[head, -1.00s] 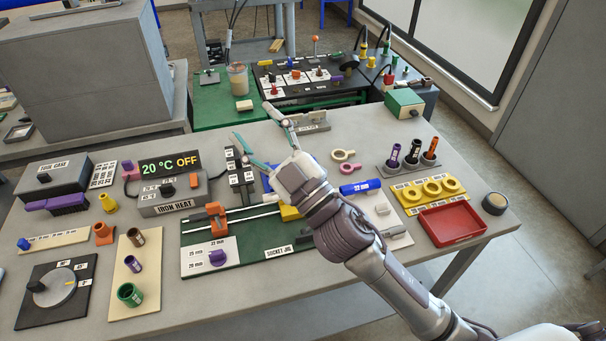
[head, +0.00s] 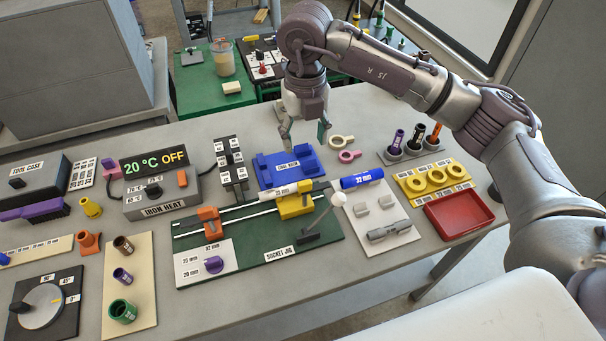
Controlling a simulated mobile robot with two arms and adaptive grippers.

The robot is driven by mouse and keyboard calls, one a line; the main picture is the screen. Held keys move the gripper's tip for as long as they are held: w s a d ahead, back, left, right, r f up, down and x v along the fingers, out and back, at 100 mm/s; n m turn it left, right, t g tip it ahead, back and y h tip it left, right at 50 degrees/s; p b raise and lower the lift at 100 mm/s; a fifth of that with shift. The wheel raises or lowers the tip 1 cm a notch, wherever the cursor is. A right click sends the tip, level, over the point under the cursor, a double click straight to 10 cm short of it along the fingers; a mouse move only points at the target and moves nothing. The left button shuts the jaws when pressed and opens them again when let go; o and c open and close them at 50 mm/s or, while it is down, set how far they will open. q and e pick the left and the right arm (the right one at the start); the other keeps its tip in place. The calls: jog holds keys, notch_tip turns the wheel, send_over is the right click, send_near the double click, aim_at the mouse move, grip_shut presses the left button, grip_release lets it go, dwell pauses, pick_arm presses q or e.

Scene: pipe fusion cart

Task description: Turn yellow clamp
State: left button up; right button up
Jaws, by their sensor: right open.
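The yellow clamp (head: 295,204) sits on the rail of the green socket jig (head: 240,258), towards its right end. An orange clamp (head: 208,221) is on the same rail to its left. A lever with a pale round knob (head: 338,199) stands at the jig's right side. My right gripper (head: 304,142) points down behind the blue block (head: 287,168), farther back than the yellow clamp and apart from it. Its fingers are spread, with nothing seen between them. My left gripper is out of view.
The iron heat box (head: 160,195) is left of the jig. A blue 32 mm pipe (head: 362,179), a yellow ring tray (head: 437,180) and a red tray (head: 458,214) lie to the right. Pink and cream rings (head: 349,156) lie beside my right gripper.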

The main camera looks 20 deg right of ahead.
aim_at(304, 182)
notch_tip(304, 182, down, 13)
jog(key=p, duration=0.4)
jog(key=shift+s+r, duration=0.15)
jog(key=shift+r, duration=0.05)
jog(key=shift+f, duration=0.45)
grip_shut()
